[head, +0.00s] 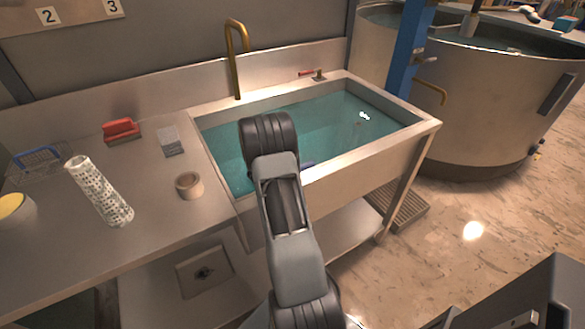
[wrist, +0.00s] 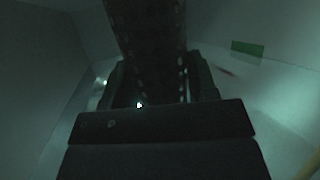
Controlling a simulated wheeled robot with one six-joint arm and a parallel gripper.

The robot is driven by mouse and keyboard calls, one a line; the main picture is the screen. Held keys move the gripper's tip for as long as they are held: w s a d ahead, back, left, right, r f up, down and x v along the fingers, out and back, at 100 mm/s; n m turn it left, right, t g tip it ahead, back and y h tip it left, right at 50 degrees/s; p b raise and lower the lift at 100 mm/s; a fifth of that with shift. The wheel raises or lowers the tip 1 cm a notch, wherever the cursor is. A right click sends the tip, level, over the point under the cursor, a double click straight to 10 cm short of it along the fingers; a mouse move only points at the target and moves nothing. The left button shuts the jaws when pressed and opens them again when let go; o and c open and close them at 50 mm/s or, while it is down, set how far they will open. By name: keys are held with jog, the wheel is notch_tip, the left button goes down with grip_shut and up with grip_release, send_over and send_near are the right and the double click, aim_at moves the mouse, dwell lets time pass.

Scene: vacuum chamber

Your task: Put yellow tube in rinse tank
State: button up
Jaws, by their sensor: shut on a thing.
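My gripper (wrist: 158,80) is shut on a dark tube with rows of holes (wrist: 148,32), seen in the wrist view between the two fingers. The light there is dim and greenish, so I cannot tell the tube's colour. In the head view my arm reaches over the water-filled metal basin (head: 412,134), and the gripper and held tube are hidden behind the arm and below the water. A large round tank (head: 480,105) with liquid stands behind at the right. No plainly yellow tube shows in the head view.
A white perforated tube (head: 98,190) lies on the left counter. Near it are a small round cup (head: 189,184), a red brush (head: 121,131), a grey block (head: 171,141), a wire basket (head: 38,160) and a yellow-topped jar (head: 14,208). A brass tap (head: 237,60) rises behind the basin.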

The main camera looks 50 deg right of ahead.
jog(key=shift+f, duration=0.45)
jog(key=shift+f, duration=0.15)
jog(key=o, duration=0.9)
jog(key=shift+p+v, duration=0.4)
jog(key=shift+v, duration=3.4)
